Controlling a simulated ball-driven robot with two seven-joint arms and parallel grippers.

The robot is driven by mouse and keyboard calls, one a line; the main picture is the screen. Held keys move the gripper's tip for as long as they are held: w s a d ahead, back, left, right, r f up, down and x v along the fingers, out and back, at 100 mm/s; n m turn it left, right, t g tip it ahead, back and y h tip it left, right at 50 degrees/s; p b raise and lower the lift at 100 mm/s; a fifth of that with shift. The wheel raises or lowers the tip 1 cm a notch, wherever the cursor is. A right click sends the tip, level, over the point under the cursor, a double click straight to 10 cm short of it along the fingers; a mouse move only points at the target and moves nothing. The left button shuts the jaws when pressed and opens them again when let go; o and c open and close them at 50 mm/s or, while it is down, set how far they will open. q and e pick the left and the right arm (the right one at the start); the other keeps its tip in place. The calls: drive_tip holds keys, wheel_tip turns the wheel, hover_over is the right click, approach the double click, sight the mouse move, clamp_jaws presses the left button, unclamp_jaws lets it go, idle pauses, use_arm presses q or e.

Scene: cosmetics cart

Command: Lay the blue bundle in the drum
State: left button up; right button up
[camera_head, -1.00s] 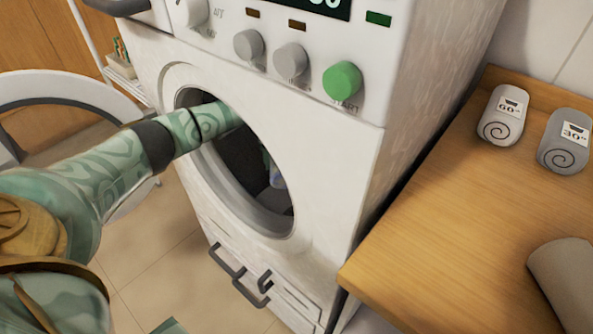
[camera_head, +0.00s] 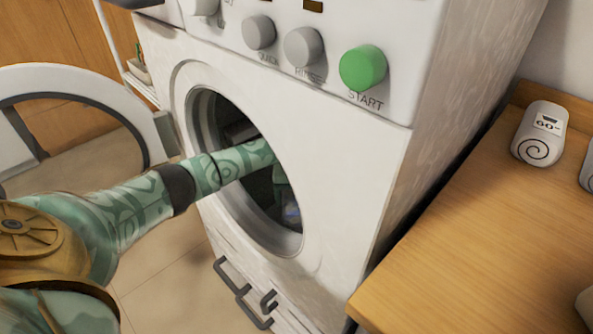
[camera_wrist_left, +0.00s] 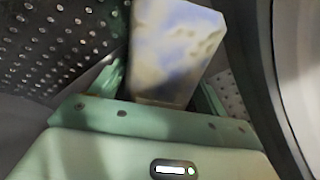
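The blue bundle (camera_wrist_left: 172,55), pale with blue patches, is between the fingers of my left gripper (camera_wrist_left: 165,78) in the left wrist view. The fingers lie close along both its sides, and their tips are partly hidden. Around them is the perforated metal wall of the drum (camera_wrist_left: 50,45). In the head view my left arm passes through the round opening of the washing machine, and part of the gripper (camera_head: 281,176) shows inside. A small bluish part of the bundle (camera_head: 291,212) shows low in the opening. Whether it touches the drum floor cannot be told. My right gripper is out of view.
The round door (camera_head: 150,118) stands open at the left. The opening's rim (camera_head: 290,245) is close around my arm. The START knob (camera_head: 363,68) is above the opening.

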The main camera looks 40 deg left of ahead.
use_arm(q)
drive_tip(key=shift+o, duration=0.6)
drive_tip(key=shift+r, duration=0.15)
wheel_tip(320, 180, up, 8)
drive_tip(key=p, duration=0.3)
drive_tip(key=shift+f+p, duration=0.2)
drive_tip(key=shift+p, duration=0.1)
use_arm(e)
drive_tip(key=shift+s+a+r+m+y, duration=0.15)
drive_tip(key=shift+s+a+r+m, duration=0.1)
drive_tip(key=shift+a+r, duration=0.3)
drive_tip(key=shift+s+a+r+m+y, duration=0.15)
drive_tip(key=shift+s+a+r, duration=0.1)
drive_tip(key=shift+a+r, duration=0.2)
use_arm(q)
drive_tip(key=shift+s+f, duration=0.1)
